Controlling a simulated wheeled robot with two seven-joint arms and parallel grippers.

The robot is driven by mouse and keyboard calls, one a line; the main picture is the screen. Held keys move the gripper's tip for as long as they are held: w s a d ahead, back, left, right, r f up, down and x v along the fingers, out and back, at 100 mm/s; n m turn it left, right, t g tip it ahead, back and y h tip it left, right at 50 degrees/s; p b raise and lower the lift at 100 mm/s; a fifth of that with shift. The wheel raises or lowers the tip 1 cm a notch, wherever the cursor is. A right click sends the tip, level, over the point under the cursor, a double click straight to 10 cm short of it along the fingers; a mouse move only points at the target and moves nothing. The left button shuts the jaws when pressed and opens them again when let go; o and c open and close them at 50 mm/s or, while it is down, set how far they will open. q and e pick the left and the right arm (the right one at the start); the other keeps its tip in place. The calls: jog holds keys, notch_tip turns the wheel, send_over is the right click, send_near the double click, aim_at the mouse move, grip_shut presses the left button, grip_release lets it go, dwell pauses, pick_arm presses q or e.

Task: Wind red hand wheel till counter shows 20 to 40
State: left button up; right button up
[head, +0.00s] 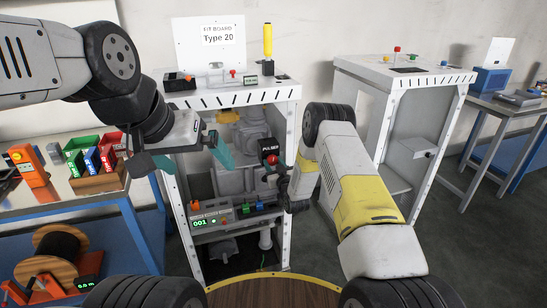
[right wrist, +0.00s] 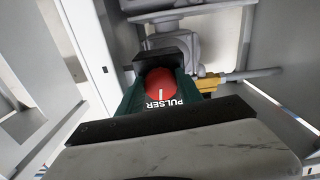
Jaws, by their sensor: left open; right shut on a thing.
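The red hand wheel (head: 272,159) sits on a black block labelled PULSER at the right front of the white frame. In the right wrist view the red wheel (right wrist: 161,88), with a white mark, lies between my right gripper's green fingers. My right gripper (head: 276,170) is shut on the wheel; its fingers are mostly hidden in the head view. The counter (head: 200,223) on the grey box low in the frame reads 001 in green. My left gripper (head: 185,157) is open and empty, its teal fingers spread in front of the frame's left side.
The white dispenser frame (head: 231,97) carries a Type 20 sign and a yellow-handled tool (head: 267,41). A bench at left holds coloured bins (head: 82,148) and a cable reel (head: 57,248). A second white frame (head: 405,72) stands right. Floor between the frames is clear.

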jog(key=m, duration=0.8)
jog(key=shift+s, duration=0.1)
jog(key=m, duration=0.4)
jog(key=shift+a+m, duration=0.15)
jog(key=shift+m, duration=0.15)
jog(key=shift+r+m, duration=0.1)
jog(key=shift+m, duration=1.7)
jog(key=o, duration=1.4)
jog(key=shift+c, duration=0.2)
